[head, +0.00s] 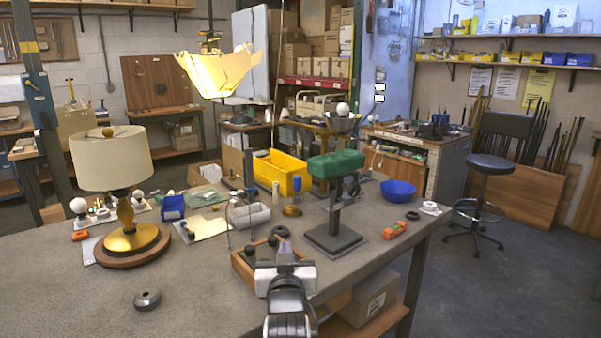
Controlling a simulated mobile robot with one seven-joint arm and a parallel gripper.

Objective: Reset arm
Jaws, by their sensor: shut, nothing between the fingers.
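My gripper (285,257) is at the bottom middle of the head view, over the front edge of the workbench (205,300). It points away from the camera and is shut with nothing held; my wrist hides part of the bench edge. A lamp with a cream shade (110,158) and a brass base (132,238) on a round wooden foot stands upright on the bench at the left. A wooden box with dark parts (242,268) sits just left of and behind my gripper.
A green-topped stand (335,163) rises behind my gripper, to its right. A yellow bin (265,172), a blue bowl (398,190) and an orange tool (394,230) lie around it. A grey round part (147,300) lies at front left. The front left bench is mostly clear.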

